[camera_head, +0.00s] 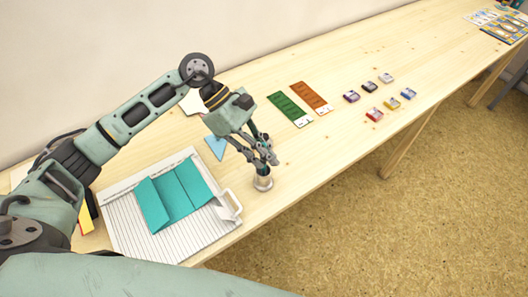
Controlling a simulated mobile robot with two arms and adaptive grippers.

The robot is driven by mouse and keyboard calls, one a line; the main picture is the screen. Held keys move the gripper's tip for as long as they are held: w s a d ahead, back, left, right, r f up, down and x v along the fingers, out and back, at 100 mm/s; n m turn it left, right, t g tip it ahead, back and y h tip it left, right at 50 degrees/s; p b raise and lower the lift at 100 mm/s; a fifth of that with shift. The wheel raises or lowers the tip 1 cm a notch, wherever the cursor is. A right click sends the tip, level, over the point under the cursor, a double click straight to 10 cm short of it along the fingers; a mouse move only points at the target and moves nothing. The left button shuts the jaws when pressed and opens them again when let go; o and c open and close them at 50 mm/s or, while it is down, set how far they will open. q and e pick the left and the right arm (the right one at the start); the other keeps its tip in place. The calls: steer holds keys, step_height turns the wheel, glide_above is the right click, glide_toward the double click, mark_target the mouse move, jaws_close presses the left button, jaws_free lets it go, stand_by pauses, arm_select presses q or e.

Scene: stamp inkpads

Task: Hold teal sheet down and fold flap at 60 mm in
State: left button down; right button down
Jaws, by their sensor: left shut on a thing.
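The teal sheet (176,194) lies on a white lined board (118,222) on the table. Lines across it divide it into panels, and its left panel looks slightly raised or folded; I cannot tell which. My left gripper (262,168) is to the right of the sheet, apart from it, pointing down. It is shut on the top of a small metal cylinder (262,184) near the table's front edge. I cannot tell whether the cylinder touches the table. My right gripper is not in view.
A white handle-like piece (230,206) sits at the board's right edge. A light blue triangle (216,147) lies behind it. Green (290,109) and orange (311,97) cards and several small coloured inkpads (374,114) lie further right. The table between is clear.

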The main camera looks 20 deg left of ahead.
arm_select(q)
steer(key=c, duration=1.7)
jaws_free()
steer(key=v, duration=1.2)
steer(key=shift+f, duration=0.1)
